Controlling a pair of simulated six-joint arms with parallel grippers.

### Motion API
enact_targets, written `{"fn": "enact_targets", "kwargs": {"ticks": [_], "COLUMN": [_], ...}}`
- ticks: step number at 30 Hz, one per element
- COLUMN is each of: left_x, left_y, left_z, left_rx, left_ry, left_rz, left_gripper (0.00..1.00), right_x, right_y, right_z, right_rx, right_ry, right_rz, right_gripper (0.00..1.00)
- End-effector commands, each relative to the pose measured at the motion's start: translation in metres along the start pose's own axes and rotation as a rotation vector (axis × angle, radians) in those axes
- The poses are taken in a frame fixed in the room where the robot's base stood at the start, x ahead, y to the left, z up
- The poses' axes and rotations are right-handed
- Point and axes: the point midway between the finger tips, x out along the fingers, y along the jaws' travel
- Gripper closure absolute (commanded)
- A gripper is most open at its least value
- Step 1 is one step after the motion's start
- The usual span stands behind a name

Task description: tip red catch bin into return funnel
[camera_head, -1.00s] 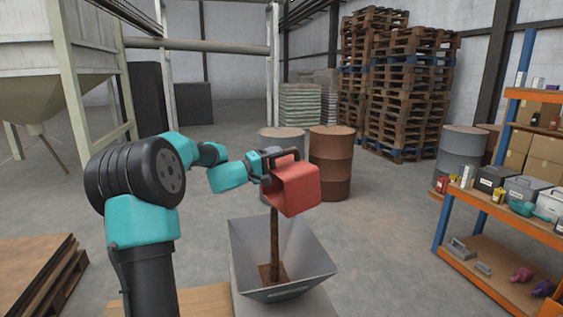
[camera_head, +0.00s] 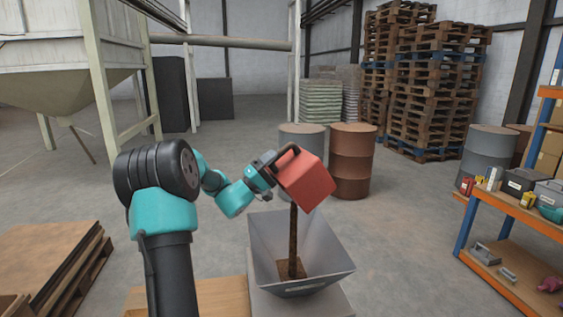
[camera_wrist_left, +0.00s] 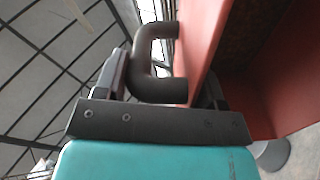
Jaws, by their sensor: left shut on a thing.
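The red catch bin (camera_head: 308,184) is held tilted above the return funnel, its open side turned downward. My left gripper (camera_head: 273,168) is shut on the bin's dark handle; the handle (camera_wrist_left: 155,65) and the red bin wall (camera_wrist_left: 202,35) also show in the left wrist view. A brown stream of material (camera_head: 293,240) falls from the bin into the grey return funnel (camera_head: 330,262). A small brown heap lies at the funnel's bottom. Some brown material shows inside the bin in the left wrist view. My right gripper is not in view.
An orange and blue shelf (camera_head: 500,215) with tools and boxes stands at the right. A brown drum (camera_head: 352,160) and grey drums stand behind the funnel. Stacked wooden boards (camera_head: 55,265) lie at the left. Open floor lies between.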

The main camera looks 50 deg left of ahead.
Motion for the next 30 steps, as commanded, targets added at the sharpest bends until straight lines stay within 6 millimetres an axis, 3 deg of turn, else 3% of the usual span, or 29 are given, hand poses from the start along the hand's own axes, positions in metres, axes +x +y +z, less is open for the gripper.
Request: {"fn": "enact_targets", "kwargs": {"ticks": [7, 24, 30], "left_x": [-0.0093, -0.0096, -0.0062], "left_y": [0.0026, 0.0029, 0.0085], "left_z": [-0.0005, -0.0005, -0.0011], "left_rx": [0.002, 0.002, 0.005], "left_ry": [0.013, 0.013, -0.005], "left_rz": [0.059, 0.063, -0.009], "left_gripper": [0.79, 0.79, 0.79], "right_x": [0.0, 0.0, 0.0], "right_y": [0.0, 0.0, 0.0], "right_z": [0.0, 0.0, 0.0], "right_rx": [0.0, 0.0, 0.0], "right_ry": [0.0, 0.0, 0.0], "right_rz": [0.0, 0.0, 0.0], "right_gripper": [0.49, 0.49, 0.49]}}
